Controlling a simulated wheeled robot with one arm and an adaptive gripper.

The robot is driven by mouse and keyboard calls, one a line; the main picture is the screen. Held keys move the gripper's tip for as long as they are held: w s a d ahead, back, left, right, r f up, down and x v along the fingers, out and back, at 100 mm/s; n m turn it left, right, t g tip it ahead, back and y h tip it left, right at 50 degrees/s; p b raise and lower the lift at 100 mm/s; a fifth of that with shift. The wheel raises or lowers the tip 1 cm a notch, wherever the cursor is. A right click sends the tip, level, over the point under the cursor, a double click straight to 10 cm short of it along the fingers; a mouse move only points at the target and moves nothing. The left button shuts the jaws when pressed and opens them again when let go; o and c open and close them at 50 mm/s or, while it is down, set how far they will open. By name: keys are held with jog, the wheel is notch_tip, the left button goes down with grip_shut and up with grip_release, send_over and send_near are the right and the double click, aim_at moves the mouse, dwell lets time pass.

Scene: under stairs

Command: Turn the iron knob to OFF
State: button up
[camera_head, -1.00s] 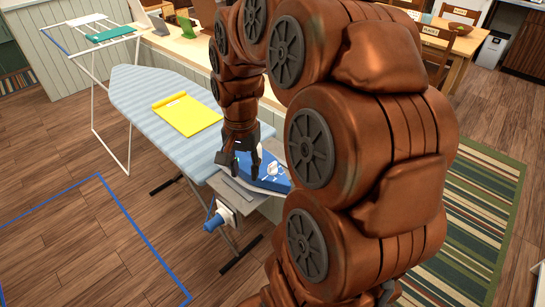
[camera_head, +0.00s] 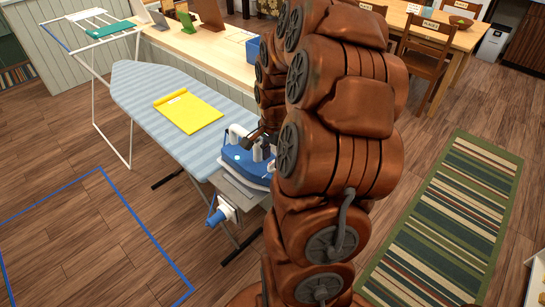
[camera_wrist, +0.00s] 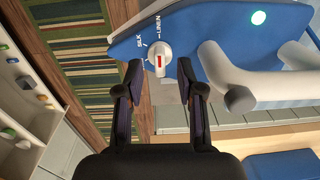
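The blue and white iron (camera_head: 246,160) stands on the grey metal rest at the end of the ironing board (camera_head: 160,110). In the wrist view, the blue iron body (camera_wrist: 215,28) fills the top, with a lit green light. Its round white knob (camera_wrist: 160,62) has a red mark, and the words SILK and LINEN show beside it. My gripper (camera_wrist: 158,72) is open. Its two dark fingertips lie on either side of the knob in the picture; I cannot tell whether they touch it. In the head view my arm hides most of the gripper.
A yellow folded cloth (camera_head: 188,111) lies on the board. A blue and white thing (camera_head: 219,213) sticks out below the iron rest. A wooden counter (camera_head: 205,45) runs behind the board. A striped rug (camera_head: 440,225) lies on the floor at right.

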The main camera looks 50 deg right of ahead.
jog(key=shift+f, duration=0.9)
jog(key=shift+c, duration=0.4)
grip_shut()
